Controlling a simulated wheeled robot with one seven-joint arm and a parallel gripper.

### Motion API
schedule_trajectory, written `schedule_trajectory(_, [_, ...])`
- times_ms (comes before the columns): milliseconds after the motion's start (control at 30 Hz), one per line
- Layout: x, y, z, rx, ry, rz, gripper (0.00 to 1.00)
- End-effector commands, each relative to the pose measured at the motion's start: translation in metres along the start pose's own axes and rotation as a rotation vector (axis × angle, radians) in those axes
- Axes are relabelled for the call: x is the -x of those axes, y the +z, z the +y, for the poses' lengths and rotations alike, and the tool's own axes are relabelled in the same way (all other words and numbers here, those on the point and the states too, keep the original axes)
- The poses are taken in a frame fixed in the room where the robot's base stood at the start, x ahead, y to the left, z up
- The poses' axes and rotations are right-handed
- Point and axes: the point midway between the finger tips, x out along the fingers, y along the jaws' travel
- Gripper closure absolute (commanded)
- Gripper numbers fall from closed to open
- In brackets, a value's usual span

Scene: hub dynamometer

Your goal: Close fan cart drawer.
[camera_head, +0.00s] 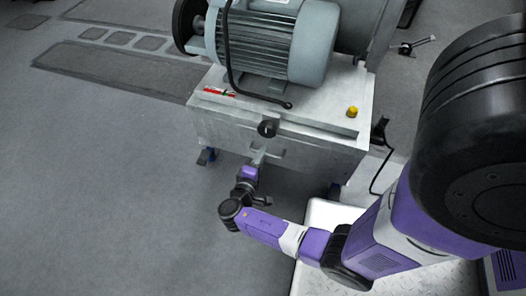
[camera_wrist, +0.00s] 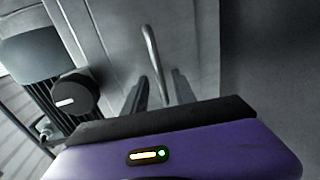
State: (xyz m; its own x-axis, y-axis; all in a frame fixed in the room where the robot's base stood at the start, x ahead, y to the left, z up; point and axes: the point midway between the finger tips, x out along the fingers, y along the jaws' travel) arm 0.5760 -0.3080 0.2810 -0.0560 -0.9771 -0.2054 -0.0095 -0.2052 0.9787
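The grey metal fan cart (camera_head: 325,152) stands at the top centre of the head view, with a large grey motor (camera_head: 265,42) on top. Its front faces my arm; the drawer front (camera_wrist: 192,40) fills the upper middle of the wrist view as a pale metal panel. A thin bar handle (camera_wrist: 152,58) stands out from it. My gripper (camera_head: 258,158) is at the cart's front, below a round black knob (camera_head: 267,128). In the wrist view, the two dark fingers (camera_wrist: 160,92) are apart, with the handle's lower end between them. Contact with the handle and how far the drawer is out cannot be told.
The black knob (camera_wrist: 75,93) is close to the left of my fingers in the wrist view. A yellow button (camera_head: 352,111) sits on the cart top. A cable (camera_head: 376,160) hangs at its right side. The floor (camera_head: 110,180) to the left is clear.

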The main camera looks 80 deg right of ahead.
Motion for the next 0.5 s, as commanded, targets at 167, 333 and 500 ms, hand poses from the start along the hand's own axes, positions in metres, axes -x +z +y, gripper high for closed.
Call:
schedule_trajectory(167, [0.03,-0.001,0.003,0.0,-0.001,0.002,0.67])
schedule_trajectory(333, [0.047,0.0,0.001,0.0,0.0,0.001,0.67])
schedule_trajectory(500, [0.051,0.0,0.0,-0.001,-0.001,0.0,0.67])
